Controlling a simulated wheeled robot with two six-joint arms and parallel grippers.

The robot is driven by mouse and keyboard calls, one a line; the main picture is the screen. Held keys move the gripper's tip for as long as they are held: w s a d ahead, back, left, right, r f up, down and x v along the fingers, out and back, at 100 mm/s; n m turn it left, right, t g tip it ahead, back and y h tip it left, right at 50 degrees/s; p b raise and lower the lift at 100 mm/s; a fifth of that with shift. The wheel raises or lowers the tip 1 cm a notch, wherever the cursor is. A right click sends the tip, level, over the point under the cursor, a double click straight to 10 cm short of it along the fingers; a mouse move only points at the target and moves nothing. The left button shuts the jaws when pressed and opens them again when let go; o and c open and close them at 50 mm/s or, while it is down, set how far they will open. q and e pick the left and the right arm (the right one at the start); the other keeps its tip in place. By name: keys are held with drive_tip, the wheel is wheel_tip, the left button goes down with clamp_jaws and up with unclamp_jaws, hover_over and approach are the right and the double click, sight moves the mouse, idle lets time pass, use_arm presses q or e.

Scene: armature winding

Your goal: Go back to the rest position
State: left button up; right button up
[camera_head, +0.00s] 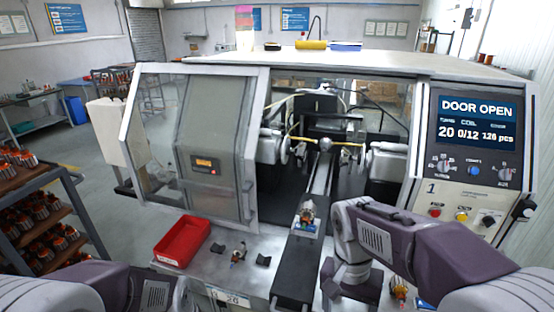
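The winding machine (390,60) stands ahead with its door (200,140) swung open at left. Its panel screen (478,121) reads DOOR OPEN, 20, 0/12 and 126 pcs. An armature (308,215) sits on the dark slide rail in front of the opening. Another armature (238,253) stands on the bench between two small dark blocks. My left arm shows only at the bottom left edge, and its gripper is out of view. My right arm reaches in from the right and bends down beside the rail. Its wrist shows, but the fingertips cannot be made out.
A red tray (182,241) lies on the bench at left. A further small part (399,288) with orange shows behind my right arm. A rack (40,215) of armatures stands at far left. The floor between rack and machine is clear.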

drive_tip(key=s+d+f+n+t+b, duration=0.1)
drive_tip(key=f+n+b, duration=0.1)
drive_tip(key=f, duration=0.6)
drive_tip(key=s+d+f+n+t+y+b, duration=0.1)
drive_tip(key=s+d+f+n+b, duration=0.1)
drive_tip(key=f, duration=0.6)
drive_tip(key=shift+f+n+t+b, duration=0.4)
drive_tip(key=shift+n+b, duration=0.05)
drive_tip(key=shift+n, duration=0.15)
drive_tip(key=shift+w, duration=0.15)
